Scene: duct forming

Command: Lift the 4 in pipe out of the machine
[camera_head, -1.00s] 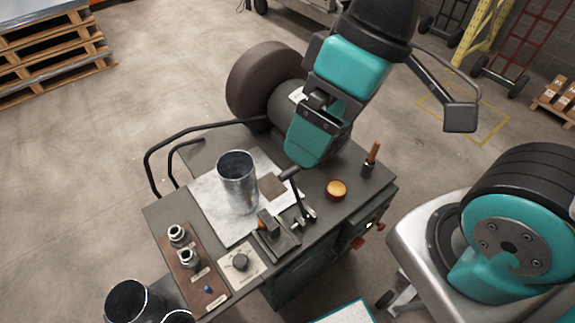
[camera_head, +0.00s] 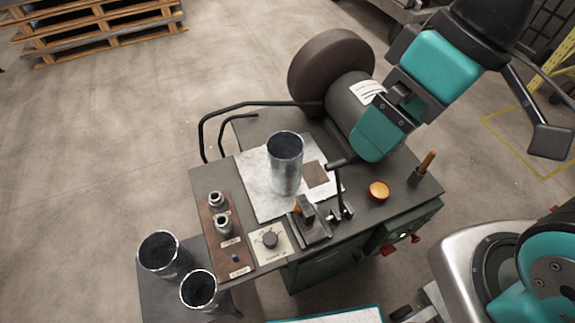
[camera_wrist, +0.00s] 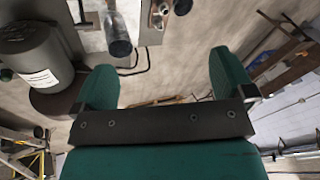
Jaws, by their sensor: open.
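A shiny metal pipe (camera_head: 285,172) stands upright on the pale metal plate on top of the machine (camera_head: 375,205) in the head view. Its open top is dark inside. In the wrist view the pipe (camera_wrist: 117,35) shows near the top, left of centre, beyond the fingers. My gripper (camera_head: 372,138) is to the right of the pipe in the head view and apart from it. In the wrist view my gripper (camera_wrist: 165,78) has its two teal fingers spread wide with nothing between them. The pipe's size marking is not readable.
Two more open pipes (camera_head: 162,256) (camera_head: 200,290) stand on a side shelf at lower left. A black rail (camera_head: 250,106) runs behind.

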